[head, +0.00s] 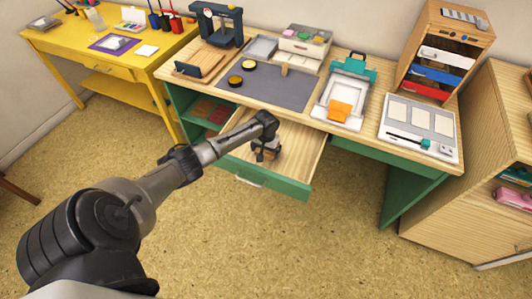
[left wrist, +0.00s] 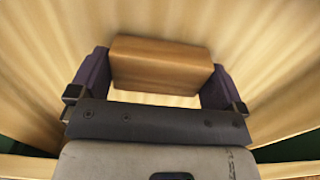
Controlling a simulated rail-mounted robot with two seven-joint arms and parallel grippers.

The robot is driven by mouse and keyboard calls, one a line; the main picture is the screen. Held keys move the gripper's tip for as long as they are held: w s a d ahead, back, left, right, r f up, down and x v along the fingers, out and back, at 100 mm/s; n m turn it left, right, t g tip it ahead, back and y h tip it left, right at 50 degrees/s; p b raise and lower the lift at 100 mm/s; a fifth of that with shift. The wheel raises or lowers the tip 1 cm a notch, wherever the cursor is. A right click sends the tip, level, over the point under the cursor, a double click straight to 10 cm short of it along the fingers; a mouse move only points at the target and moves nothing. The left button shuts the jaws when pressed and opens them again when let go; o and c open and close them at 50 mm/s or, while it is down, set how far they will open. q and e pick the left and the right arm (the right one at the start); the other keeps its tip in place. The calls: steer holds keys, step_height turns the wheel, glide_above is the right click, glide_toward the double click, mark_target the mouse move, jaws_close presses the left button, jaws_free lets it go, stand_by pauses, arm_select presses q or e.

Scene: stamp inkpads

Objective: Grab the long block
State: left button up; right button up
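The wooden block (left wrist: 160,64) is plain brown and lies in the open drawer (head: 300,148) of the green desk. In the left wrist view it sits between the two dark fingers of my left gripper (left wrist: 155,82), one at each end, with hardly any gap. I cannot tell whether the fingers press on it or only straddle it. In the head view my left gripper (head: 267,152) reaches down into the drawer, and the block is mostly hidden there. My right gripper is not in view.
The desktop holds a grey mat (head: 272,88), two round inkpads, a teal-clipped board (head: 345,95) and a white tray (head: 418,125). A drawer cabinet (head: 445,50) stands at the back right. The drawer walls surround my left gripper. A yellow table (head: 100,50) is at the left.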

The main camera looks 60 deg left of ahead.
arm_select(q)
steer(key=c, duration=0.5)
